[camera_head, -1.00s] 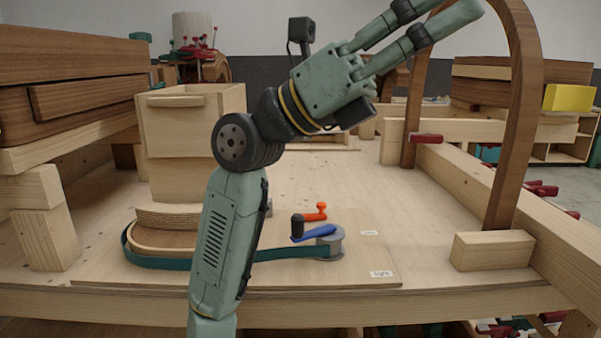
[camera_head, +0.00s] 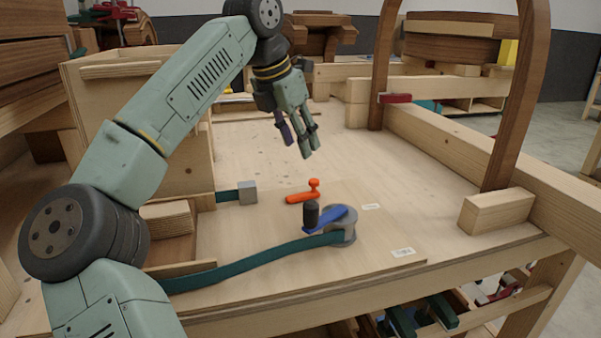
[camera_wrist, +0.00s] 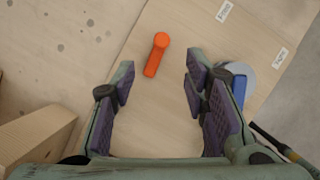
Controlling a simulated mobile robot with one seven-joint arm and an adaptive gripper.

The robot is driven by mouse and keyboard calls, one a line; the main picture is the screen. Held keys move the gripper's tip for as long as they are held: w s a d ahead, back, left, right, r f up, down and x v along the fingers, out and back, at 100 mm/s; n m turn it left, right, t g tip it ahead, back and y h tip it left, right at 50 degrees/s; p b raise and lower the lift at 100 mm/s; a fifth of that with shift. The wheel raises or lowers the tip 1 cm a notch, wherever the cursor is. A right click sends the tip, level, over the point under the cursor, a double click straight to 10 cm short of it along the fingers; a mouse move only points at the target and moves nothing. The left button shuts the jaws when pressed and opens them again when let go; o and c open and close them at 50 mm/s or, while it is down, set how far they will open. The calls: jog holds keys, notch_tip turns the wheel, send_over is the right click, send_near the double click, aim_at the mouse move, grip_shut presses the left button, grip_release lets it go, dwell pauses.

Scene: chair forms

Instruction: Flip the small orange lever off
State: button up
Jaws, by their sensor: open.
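The small orange lever (camera_head: 303,193) lies on the thin wooden board, its round knob at its right end. In the wrist view the orange lever (camera_wrist: 156,56) shows ahead of and between my fingers, its knob pointing away from me. My gripper (camera_head: 310,148) is open and empty, pointing down above and behind the lever in the head view. In the wrist view its two purple-padded fingers (camera_wrist: 158,88) stand wide apart. They do not touch the lever. How high they are above the board is hard to tell.
A blue lever (camera_head: 329,218) with a black knob sits on a grey round base just in front of the orange one. A green band (camera_head: 253,258) runs to that base. A wooden box (camera_head: 190,150) stands left. A wooden arch (camera_head: 515,110) rises right.

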aim_at(314, 181)
jog(key=p+x, duration=0.1)
jog(key=x, duration=0.9)
jog(key=shift+d+f, duration=0.2)
jog(key=shift+f, duration=0.05)
jog(key=shift+c, duration=0.5)
grip_shut()
